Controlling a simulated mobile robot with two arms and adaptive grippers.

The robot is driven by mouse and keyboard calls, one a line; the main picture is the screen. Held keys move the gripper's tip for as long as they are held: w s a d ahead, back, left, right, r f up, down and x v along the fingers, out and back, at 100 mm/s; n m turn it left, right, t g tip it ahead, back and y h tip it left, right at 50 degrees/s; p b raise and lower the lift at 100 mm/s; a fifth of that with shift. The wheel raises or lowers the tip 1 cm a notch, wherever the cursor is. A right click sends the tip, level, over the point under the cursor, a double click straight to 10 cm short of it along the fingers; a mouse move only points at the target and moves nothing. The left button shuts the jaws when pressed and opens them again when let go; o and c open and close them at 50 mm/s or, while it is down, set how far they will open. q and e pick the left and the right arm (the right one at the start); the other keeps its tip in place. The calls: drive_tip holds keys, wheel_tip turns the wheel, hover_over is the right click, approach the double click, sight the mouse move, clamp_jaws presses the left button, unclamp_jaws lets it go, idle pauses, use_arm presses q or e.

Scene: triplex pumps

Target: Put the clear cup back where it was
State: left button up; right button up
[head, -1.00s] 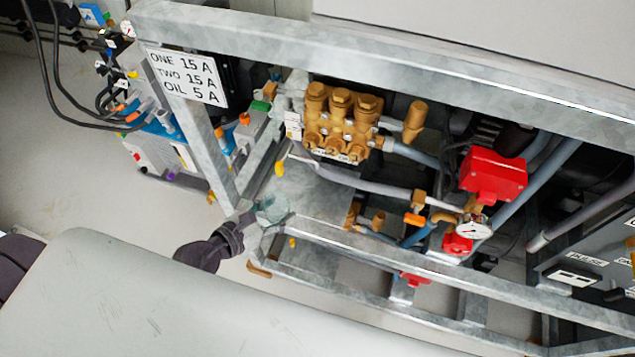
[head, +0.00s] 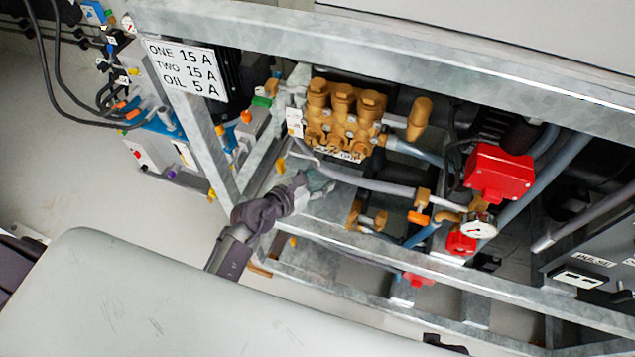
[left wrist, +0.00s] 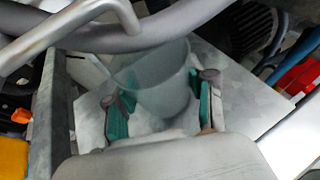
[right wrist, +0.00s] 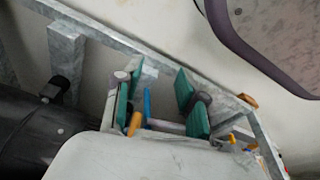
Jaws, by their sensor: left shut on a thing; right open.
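The clear cup (left wrist: 155,83) is a see-through tumbler held between the green pads of my left gripper (left wrist: 158,108) in the left wrist view. In the head view my left gripper (head: 318,182) reaches inside the frame, below the brass pump, over the grey metal plate (head: 335,210). The cup is barely distinguishable there. In the left wrist view the cup is above or on the plate; I cannot tell if it touches. A grey hose (left wrist: 150,32) passes close to its rim. My right gripper (right wrist: 158,100) is open, with nothing between its pads, near a metal frame.
A brass triplex pump (head: 342,115) stands behind the left gripper. The grey hose (head: 370,183) crosses right beside it. A red box (head: 498,173) and a gauge (head: 481,225) are to the right. Galvanized rails (head: 420,273) border the front. A black cylinder (right wrist: 40,130) is left of the right gripper.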

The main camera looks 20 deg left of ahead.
use_arm(q)
drive_tip(key=shift+f, duration=0.25)
use_arm(e)
drive_tip(key=shift+w+r, duration=0.2)
drive_tip(key=shift+r, duration=0.2)
use_arm(q)
drive_tip(key=shift+f, duration=0.1)
use_arm(e)
drive_tip(key=shift+r, duration=0.1)
use_arm(q)
drive_tip(key=o, duration=1.2)
use_arm(e)
drive_tip(key=shift+w+r, duration=0.1)
use_arm(q)
drive_tip(key=p+v, duration=0.2)
drive_tip(key=v, duration=1)
use_arm(e)
drive_tip(key=s+f, duration=0.4)
drive_tip(key=f, duration=0.2)
drive_tip(key=shift+s+d, duration=0.3)
drive_tip(key=shift+d, duration=0.05)
